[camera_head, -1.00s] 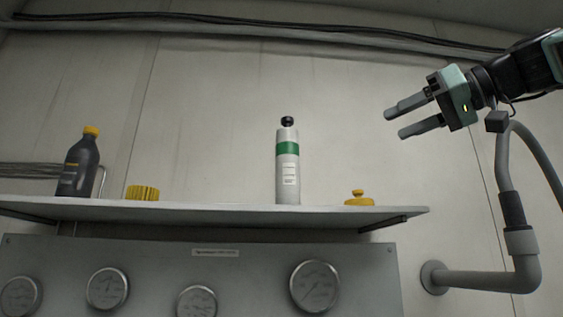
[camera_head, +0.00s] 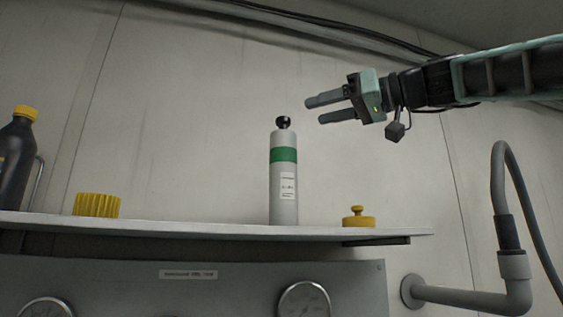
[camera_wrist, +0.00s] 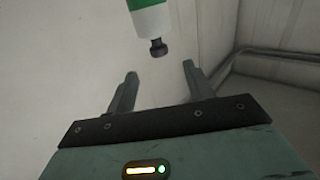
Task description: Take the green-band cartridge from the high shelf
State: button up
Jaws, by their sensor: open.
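The green-band cartridge (camera_head: 284,205) stands upright on the high shelf (camera_head: 160,223). It is a pale grey cylinder with a green band, a white label and a black knob on top. My gripper (camera_head: 313,110) is open and empty, above and to the right of the cartridge's top, with its fingers pointing left. It is apart from the cartridge. In the wrist view, the cartridge's black-capped end (camera_wrist: 157,46) shows beyond and between the two open fingertips (camera_wrist: 160,70); the rest of the cartridge is cut off by the frame's top edge.
A yellow knobbed cap (camera_head: 358,218) sits on the shelf right of the cartridge. A ribbed yellow cap (camera_head: 97,205) and a dark bottle with a yellow lid (camera_head: 16,160) are to the left. A gauge panel (camera_head: 230,285) is below. A grey pipe and hose (camera_head: 510,265) are at the right.

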aim_at(287, 117)
jog(key=p+x, duration=0.3)
jog(key=x, duration=0.1)
jog(key=p+x, duration=0.3)
jog(key=x, duration=0.1)
jog(key=shift+w+a+r+p, duration=0.2)
jog(key=shift+a+p, duration=0.05)
jog(key=shift+p, duration=0.15)
jog(key=shift+w+a+f, duration=0.2)
jog(key=shift+w+a, duration=0.05)
jog(key=shift+a, duration=0.1)
grip_shut()
